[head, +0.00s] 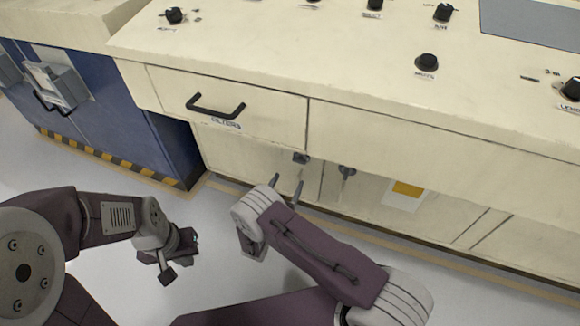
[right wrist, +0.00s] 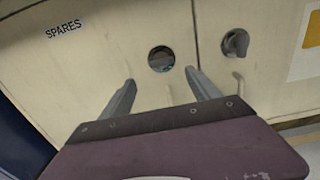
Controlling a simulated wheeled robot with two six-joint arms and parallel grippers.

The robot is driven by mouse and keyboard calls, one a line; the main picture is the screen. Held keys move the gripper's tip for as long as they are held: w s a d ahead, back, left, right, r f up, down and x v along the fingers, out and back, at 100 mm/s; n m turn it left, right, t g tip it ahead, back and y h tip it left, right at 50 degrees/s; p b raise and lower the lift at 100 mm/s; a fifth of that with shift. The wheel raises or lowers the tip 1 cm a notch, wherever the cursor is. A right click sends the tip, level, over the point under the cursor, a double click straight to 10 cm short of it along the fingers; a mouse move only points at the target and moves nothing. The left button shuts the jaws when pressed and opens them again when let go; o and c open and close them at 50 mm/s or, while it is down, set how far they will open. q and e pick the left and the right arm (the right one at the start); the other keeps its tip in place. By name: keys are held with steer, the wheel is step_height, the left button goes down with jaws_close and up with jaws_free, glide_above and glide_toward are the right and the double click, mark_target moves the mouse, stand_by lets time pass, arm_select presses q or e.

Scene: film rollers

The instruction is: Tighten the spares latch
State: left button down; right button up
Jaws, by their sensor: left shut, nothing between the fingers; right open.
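The SPARES label (right wrist: 64,29) is on a cream cabinet door in the right wrist view. The spares latch (right wrist: 161,59) is a dark round fitting on that door, just left of the seam; it also shows under the drawer in the head view (head: 301,158). My right gripper (right wrist: 163,82) is open, its fingers pointing at the door, one on each side below the latch and apart from it. In the head view the right gripper (head: 286,186) is low in front of the cabinet. My left gripper (head: 178,257) is shut and empty, over the floor at the left.
A second grey latch (right wrist: 235,42) sits right of the seam, also visible in the head view (head: 347,172). Above is a FILTERS drawer with a black handle (head: 216,106) and a worktop with black knobs (head: 427,62). A blue cabinet (head: 150,128) stands at left.

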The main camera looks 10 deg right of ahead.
mark_target(299, 162)
steer(key=b+x, duration=0.4)
steer(key=x, duration=0.4)
steer(key=shift+w+d+b, duration=0.1)
steer(key=shift+d+b, duration=0.2)
steer(key=shift+w+d+r, duration=0.15)
steer(key=shift+w+r, duration=0.05)
steer(key=shift+c, duration=0.3)
steer(key=c, duration=1.3)
